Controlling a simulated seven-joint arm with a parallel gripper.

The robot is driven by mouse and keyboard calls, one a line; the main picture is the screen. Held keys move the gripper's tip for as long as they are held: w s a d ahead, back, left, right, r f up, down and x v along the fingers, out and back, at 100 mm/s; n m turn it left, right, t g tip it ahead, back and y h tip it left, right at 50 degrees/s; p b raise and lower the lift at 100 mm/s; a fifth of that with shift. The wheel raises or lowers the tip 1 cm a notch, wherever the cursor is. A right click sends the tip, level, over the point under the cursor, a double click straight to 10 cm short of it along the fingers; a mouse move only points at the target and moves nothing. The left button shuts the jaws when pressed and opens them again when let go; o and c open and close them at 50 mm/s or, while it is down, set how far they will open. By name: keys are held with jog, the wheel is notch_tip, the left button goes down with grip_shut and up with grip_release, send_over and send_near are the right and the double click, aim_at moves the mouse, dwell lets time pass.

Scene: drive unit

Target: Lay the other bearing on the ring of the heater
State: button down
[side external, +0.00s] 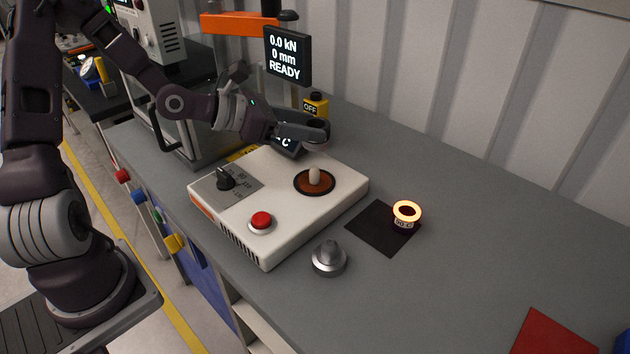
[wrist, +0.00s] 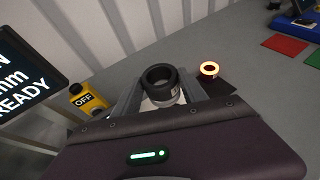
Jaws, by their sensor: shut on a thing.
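My gripper (side external: 312,133) is shut on a dark ring-shaped bearing (wrist: 160,78), which shows between its fingers in the wrist view. In the side view the gripper holds this bearing (side external: 317,146) above the back edge of the white heater (side external: 285,215), apart from its ring. The heater's brown ring (side external: 301,188), with a pale post in its centre, is bare. Another bearing (side external: 407,223), its top rim glowing orange, sits on a black mat (side external: 368,229) right of the heater; it also shows in the wrist view (wrist: 209,69).
A grey stepped metal part (side external: 329,260) stands in front of the heater. The heater carries a black knob (side external: 226,180) and a red button (side external: 261,221). A yellow box marked OFF (side external: 316,104) and a READY display (side external: 287,54) are behind. The right bench is mostly clear.

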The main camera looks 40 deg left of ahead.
aim_at(313, 167)
jog(key=f, duration=0.9)
jog(key=shift+a+f, duration=0.2)
jog(key=shift+f, duration=0.15)
jog(key=c, duration=0.6)
grip_release()
jog(key=shift+f, duration=0.15)
jog(key=shift+c, duration=0.2)
jog(key=v, duration=0.7)
jog(key=shift+s+r, duration=0.25)
jog(key=shift+r, duration=0.05)
jog(key=shift+f, duration=0.1)
